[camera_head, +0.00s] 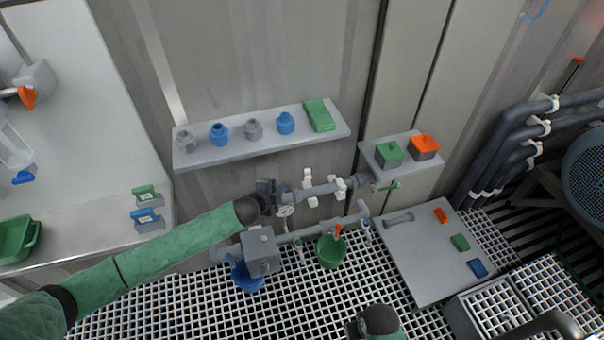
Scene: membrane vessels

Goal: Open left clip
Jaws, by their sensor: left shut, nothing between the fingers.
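A grey horizontal pipe (325,189) runs below the wall shelf and carries white clips. The left white clip (307,180) sits around the pipe, just right of my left gripper. A second white clip (341,184) sits farther right on the same pipe. My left gripper (279,187) is shut and empty at the pipe's left end, beside a small round gauge (286,211). Whether its fingertips touch the left clip, and how far that clip is open, is too small to tell. My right gripper (358,326) shows only partly at the bottom edge, its fingers unclear.
A grey box (261,251), a blue bucket (246,279) and a green bucket (331,252) are below the pipe. A grey panel (420,265) lies right.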

